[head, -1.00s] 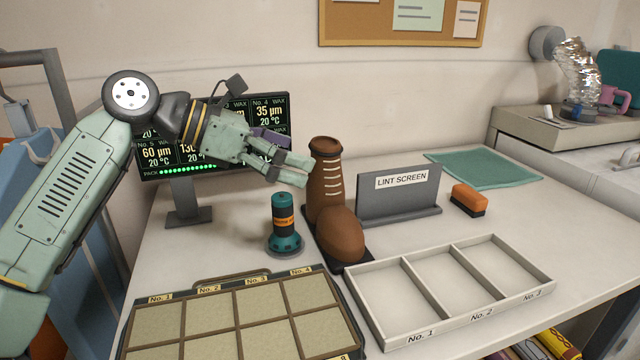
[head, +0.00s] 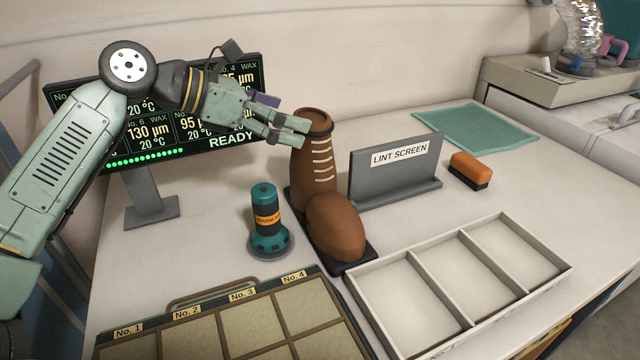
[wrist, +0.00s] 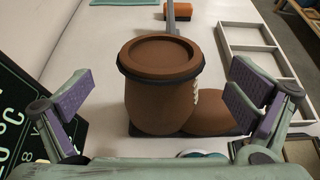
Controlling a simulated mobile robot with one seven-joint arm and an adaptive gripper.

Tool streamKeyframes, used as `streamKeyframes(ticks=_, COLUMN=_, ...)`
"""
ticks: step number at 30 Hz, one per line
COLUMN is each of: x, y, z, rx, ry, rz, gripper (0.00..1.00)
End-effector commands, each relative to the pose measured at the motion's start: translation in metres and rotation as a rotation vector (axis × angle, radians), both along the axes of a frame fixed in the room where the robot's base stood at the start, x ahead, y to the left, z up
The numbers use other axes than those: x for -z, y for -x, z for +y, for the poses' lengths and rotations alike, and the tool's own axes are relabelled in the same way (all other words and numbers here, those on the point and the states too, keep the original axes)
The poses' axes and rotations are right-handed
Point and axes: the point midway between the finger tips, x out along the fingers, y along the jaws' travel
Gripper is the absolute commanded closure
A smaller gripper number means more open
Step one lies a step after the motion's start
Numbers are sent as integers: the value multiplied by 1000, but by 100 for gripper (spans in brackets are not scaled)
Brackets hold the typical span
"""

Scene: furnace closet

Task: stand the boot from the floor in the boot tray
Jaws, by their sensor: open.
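The brown boot (head: 313,165) with pale laces stands upright on a thin dark tray (head: 352,268) on the worktop. Its toe points toward the front right in the head view. In the wrist view the boot (wrist: 160,105) shows its round top and dark collar band. My gripper (head: 301,131) is open and empty at the left side of the boot's upper shaft. In the wrist view its two fingers stand wide apart, one on each side of the boot in the picture. I cannot tell whether a finger touches it.
A teal canister (head: 265,215) stands close left of the boot. The lint screen stand (head: 395,175) is close right, with an orange brush (head: 470,167) beyond. A pale divided tray (head: 460,285) and a numbered case (head: 225,325) lie in front. A display (head: 150,125) stands behind my arm.

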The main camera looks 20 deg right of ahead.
Motion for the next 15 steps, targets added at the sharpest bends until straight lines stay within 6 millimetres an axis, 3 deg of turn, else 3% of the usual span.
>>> streamKeyframes(ticks=9, x=12, y=1, z=-41, rx=2, ry=-1, rz=0, gripper=0)
streamKeyframes(ticks=15, x=17, y=0, z=-46, rx=0, ry=1, rz=-1, gripper=0)
